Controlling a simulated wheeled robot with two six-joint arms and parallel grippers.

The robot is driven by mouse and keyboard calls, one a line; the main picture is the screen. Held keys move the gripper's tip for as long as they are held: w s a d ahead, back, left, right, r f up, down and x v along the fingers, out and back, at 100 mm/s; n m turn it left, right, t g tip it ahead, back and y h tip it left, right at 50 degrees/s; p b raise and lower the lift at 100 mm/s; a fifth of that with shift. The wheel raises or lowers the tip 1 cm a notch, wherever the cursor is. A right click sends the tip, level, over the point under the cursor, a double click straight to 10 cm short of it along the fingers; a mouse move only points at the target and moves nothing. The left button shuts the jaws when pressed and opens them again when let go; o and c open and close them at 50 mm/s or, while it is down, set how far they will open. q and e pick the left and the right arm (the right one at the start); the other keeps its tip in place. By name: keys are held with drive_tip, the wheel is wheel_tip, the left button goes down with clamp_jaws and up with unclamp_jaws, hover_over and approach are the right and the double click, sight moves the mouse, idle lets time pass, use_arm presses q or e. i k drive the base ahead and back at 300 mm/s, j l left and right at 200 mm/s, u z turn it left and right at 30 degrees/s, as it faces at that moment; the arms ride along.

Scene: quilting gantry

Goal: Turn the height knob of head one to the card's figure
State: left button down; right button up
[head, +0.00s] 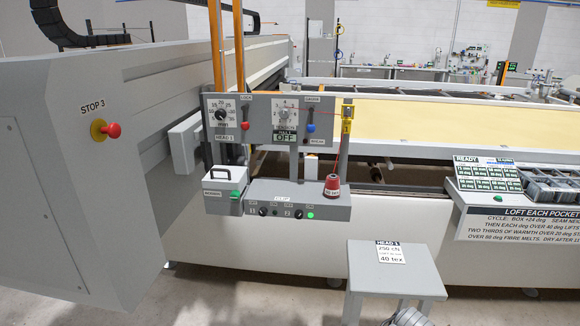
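The height knob of head one (221,115) is a black knob on a white dial marked in mm, at the left of a grey panel (262,108). A "HEAD 1" label (225,138) sits below it. The knob's pointer is too small to read. The card (390,252) lies on a small grey stool (397,278) and reads "HEAD 1", "250 cN" and "40 tex", with a small line between that I cannot read.
A red-handled lever marked LOCK (245,118) stands right of the knob. Further right are a second dial (285,114), an OFF display (285,138) and a blue-handled lever (310,122). A red thread cone (332,185) stands on the lower box (260,198). A red stop button (112,130) is left.

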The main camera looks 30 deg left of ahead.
sight(220, 114)
drive_tip(key=u, duration=1.25)
